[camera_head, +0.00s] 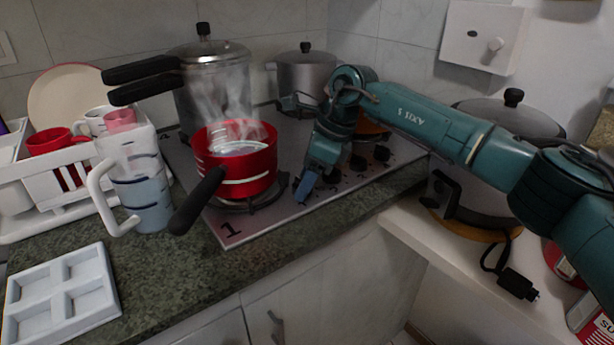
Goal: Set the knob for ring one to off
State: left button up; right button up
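The cooktop (285,217) has a printed "1" at its front left corner. A red pot (262,180) with a black handle sits on the front left ring and steams. Dark knobs run along the right part of the cooktop; one knob (357,163) and another knob (382,153) show clearly. My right gripper (306,187) points down over the cooktop, right of the red pot, at the near end of the knob row. Its fingers hide what is under them, and I cannot tell whether it touches a knob. My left gripper is not in view.
A pressure cooker (215,90) and a grey pot (305,70) stand at the back. A clear jug (140,185), a dish rack (50,200) and a white tray (62,292) are on the left. The counter front (190,275) is clear.

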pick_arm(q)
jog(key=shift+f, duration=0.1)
pick_arm(e)
jog(key=v, duration=1.3)
